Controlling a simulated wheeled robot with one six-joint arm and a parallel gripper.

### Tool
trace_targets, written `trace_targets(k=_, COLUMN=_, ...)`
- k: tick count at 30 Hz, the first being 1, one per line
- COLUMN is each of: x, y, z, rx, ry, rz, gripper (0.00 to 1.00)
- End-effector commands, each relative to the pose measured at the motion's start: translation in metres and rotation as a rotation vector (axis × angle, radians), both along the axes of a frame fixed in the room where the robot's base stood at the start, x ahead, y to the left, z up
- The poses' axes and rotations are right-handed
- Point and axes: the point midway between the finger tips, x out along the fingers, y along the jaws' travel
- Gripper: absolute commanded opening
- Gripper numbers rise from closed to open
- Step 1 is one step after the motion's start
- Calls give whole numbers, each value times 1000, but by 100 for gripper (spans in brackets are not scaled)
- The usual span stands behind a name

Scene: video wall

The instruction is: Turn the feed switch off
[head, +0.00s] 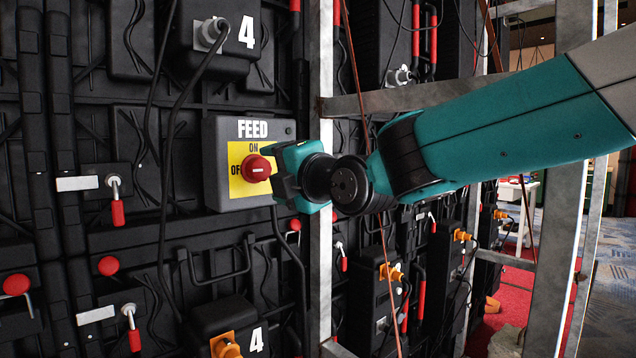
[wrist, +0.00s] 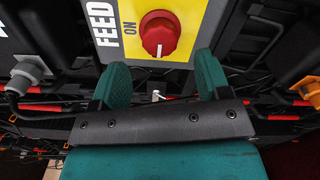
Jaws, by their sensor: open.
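The feed switch (head: 257,168) is a round red knob on a yellow plate of a dark grey box (head: 220,190) marked FEED. ON is printed above it and OFF, partly covered, to its left. In the wrist view the knob (wrist: 160,33) shows a white mark at its lower edge, pointing away from the box's far side and not at the ON label on the left. My gripper (head: 274,174) is just right of the knob in the head view. In the wrist view its two green fingers (wrist: 163,78) are spread, with the knob beyond the gap, apparently untouched.
A metal upright (head: 320,230) stands right beside the box, behind my gripper. Black panels with cables, red-handled latches (head: 117,210) and an orange plug (head: 226,345) surround it. A grey plug (head: 211,32) sits above. Carpeted floor shows at right.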

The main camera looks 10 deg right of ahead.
Motion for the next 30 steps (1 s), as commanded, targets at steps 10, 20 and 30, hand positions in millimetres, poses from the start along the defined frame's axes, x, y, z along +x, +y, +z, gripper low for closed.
trace_targets(k=10, x=-71, y=-48, z=0, rx=0, ry=-2, rz=0, gripper=70)
trace_targets(k=20, x=-96, y=-64, z=-1, rx=0, ry=0, rz=1, gripper=70)
trace_targets(k=30, x=-97, y=-65, z=-4, rx=11, ry=28, rz=2, gripper=70)
